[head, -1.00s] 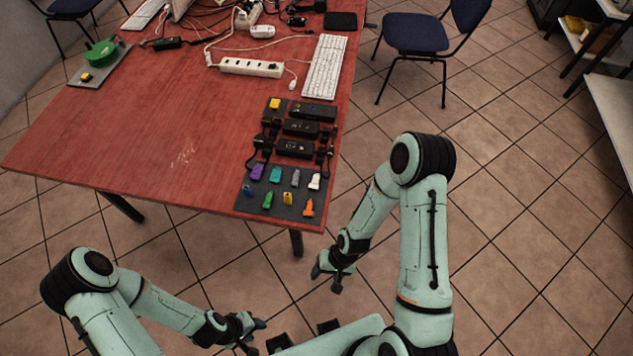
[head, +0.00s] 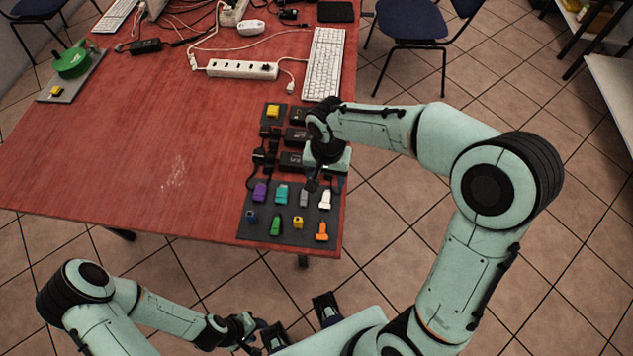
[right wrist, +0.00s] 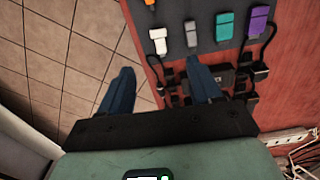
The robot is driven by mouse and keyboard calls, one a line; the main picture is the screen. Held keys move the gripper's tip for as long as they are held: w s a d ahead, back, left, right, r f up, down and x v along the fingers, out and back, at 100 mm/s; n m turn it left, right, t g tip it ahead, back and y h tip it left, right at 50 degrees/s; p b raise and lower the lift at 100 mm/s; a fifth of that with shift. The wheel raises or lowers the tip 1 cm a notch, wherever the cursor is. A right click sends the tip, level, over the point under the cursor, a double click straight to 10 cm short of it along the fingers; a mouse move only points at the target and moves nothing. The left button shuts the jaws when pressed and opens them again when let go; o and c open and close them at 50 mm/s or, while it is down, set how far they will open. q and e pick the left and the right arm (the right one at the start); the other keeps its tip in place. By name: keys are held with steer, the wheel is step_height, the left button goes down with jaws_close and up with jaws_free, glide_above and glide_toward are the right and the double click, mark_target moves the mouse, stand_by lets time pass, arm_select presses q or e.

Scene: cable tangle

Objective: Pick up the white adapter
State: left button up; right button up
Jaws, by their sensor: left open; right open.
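The white adapter (head: 325,199) lies on a dark mat (head: 277,232) near the right front edge of the red table. It also shows in the right wrist view (right wrist: 158,42), beyond my fingertips and roughly between them. My right gripper (head: 326,184) is open and empty above the mat's right side, just behind the adapter in the head view and apart from it. In the right wrist view its two blue fingers (right wrist: 159,74) are spread. My left gripper (head: 257,331) is open and empty, low in front of the table, away from the mat.
A grey adapter (head: 304,197) lies close to the left of the white one. Teal (head: 281,194), purple (head: 260,192) and orange (head: 321,232) adapters share the mat. Black boxes with cables (head: 291,161) lie behind. A power strip (head: 241,69) and keyboard (head: 324,64) stand further back.

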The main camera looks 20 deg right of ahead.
glide_above(326, 202)
steer(key=f, duration=0.8)
steer(key=shift+a+b, duration=0.3)
steer(key=shift+b, duration=0.1)
steer(key=shift+d+f, duration=0.15)
steer(key=shift+f, duration=1.25)
steer(key=shift+d+f, duration=0.1)
steer(key=shift+f, duration=1.25)
jaws_close()
